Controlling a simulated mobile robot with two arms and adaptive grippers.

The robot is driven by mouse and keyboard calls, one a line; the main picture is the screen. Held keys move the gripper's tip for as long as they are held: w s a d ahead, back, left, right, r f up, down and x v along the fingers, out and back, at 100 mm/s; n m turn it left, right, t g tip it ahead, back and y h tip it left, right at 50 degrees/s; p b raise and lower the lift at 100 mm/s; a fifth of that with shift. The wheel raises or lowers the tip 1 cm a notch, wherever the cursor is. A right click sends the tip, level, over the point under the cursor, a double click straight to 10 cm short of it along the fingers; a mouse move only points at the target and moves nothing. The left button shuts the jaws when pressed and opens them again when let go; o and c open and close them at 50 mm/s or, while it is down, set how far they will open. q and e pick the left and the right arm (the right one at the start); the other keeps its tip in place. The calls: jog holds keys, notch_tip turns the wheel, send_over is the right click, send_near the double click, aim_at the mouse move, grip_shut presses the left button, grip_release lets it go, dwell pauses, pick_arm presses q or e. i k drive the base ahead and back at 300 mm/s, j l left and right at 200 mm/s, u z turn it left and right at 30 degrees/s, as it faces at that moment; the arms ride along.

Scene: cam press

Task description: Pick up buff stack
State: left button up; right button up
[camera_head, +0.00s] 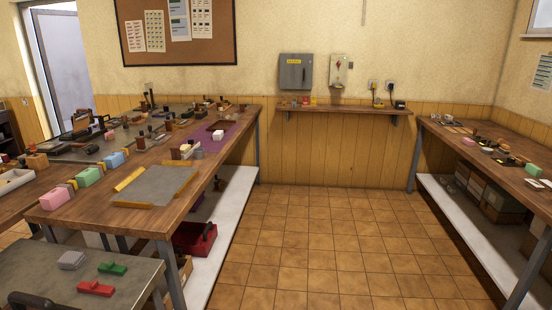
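Several small coloured blocks or stacks sit along the left wooden workbench. There is a green one (90,177), a pink one (58,194), a light blue one (113,159) and an orange-tan one (37,161) at the far left. The orange-tan one is nearest to buff in colour, but I cannot tell for sure that it is the buff stack. Neither of my grippers shows in the head view.
A grey board with wooden edge strips (128,180) lies on the left bench. A grey table (140,274) in front holds red and green pieces. A red bin (194,238) is on the low shelf. The tiled floor (310,230) between the benches is clear.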

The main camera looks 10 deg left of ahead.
aim_at(185, 150)
jog(key=i, duration=0.8)
jog(key=i+z, duration=0.1)
jog(key=i, duration=0.65)
jog(key=i+j, duration=0.15)
jog(key=i, duration=0.65)
jog(key=i+l+u, duration=0.2)
jog(key=i+u, duration=0.3)
jog(key=i+l+u, duration=0.5)
jog(key=k+j, duration=0.05)
jog(key=j, duration=0.05)
